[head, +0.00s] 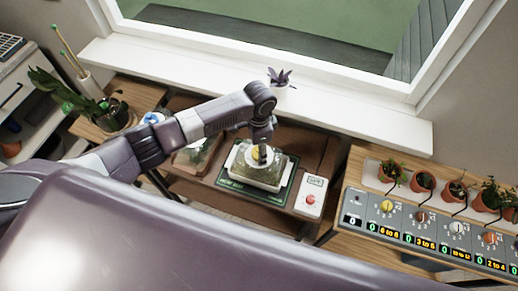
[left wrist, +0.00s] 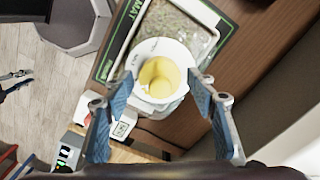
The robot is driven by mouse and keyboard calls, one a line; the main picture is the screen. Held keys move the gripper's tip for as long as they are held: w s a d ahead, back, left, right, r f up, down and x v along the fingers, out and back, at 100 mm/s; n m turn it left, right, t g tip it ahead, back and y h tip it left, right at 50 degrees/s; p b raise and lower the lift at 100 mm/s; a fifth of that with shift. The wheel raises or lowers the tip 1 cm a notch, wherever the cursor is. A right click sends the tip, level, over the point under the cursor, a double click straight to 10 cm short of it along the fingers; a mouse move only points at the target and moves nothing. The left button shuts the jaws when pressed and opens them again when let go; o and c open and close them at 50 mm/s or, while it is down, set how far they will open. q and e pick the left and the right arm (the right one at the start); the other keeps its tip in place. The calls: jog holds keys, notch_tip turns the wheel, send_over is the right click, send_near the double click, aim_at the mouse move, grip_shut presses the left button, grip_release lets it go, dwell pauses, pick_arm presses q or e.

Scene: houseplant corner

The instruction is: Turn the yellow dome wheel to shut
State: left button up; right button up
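The yellow dome wheel (head: 256,152) sits on top of a glass terrarium (head: 262,176) with a pale rim. In the left wrist view the yellow wheel (left wrist: 160,76) lies inside a white marked ring (left wrist: 158,50). My left gripper (head: 263,158) points down at the wheel and partly hides it in the head view. In the left wrist view its two blue fingers (left wrist: 156,82) are apart, one on each side of the ring and wheel. I cannot tell whether they touch it. My right gripper is not in view.
The terrarium stands on a green mat (head: 228,183) on a wooden bench. A white box with a red button (head: 311,197) is just right of it. A dial panel (head: 430,225) with several potted plants behind it stands further right.

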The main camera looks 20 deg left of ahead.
pick_arm(q)
jog(key=shift+r, duration=0.15)
notch_tip(320, 180, up, 12)
dwell(0.6)
jog(key=shift+f, duration=0.2)
